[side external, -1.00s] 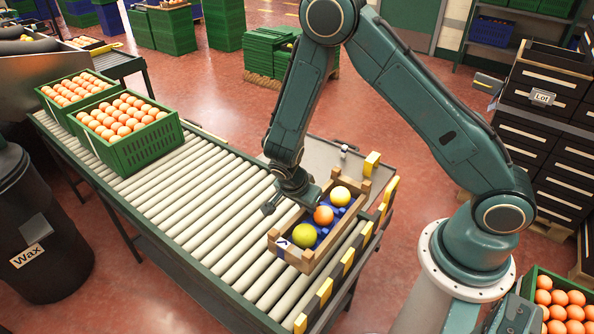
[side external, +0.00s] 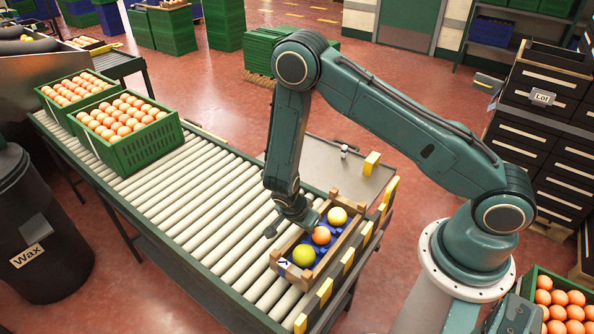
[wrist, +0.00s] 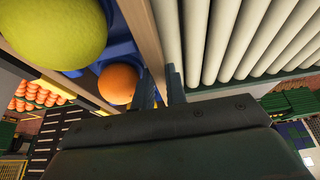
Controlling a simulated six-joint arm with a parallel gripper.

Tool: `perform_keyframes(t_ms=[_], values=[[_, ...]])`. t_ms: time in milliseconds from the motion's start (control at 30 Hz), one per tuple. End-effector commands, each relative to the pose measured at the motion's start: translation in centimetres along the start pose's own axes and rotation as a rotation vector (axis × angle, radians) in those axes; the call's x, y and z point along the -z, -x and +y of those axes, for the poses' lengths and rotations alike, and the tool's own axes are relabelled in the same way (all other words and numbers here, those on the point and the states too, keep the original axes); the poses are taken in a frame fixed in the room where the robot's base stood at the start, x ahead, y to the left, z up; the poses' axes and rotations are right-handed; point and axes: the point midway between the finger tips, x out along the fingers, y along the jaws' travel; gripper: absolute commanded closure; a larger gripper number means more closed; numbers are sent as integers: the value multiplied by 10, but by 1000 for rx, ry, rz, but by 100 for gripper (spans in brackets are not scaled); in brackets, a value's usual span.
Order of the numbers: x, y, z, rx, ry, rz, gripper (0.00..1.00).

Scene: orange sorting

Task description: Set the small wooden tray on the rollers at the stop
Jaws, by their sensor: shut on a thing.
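The small wooden tray (side external: 297,277) has a blue insert and a label on its near end. It holds a pale yellow fruit (side external: 338,216), an orange fruit (side external: 321,235) and a yellow-green fruit (side external: 303,255). My gripper (side external: 304,216) is shut on the tray's left long wall, which also shows in the wrist view (wrist: 141,35). The finger tips (wrist: 162,92) are partly hidden. The tray is level, low over or on the rollers (side external: 215,215) beside the striped rail; I cannot tell whether it touches them.
A black-and-yellow striped rail (side external: 337,278) borders the rollers on the right. A grey plate with a yellow block (side external: 371,163) lies beyond the tray. Green crates of oranges (side external: 128,140) stand at the far left of the conveyor. The rollers between are clear.

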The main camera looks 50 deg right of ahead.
Motion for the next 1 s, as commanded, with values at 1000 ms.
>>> perform_keyframes(t_ms=[1000], values=[[-14,-35,0,0,1,0,65]])
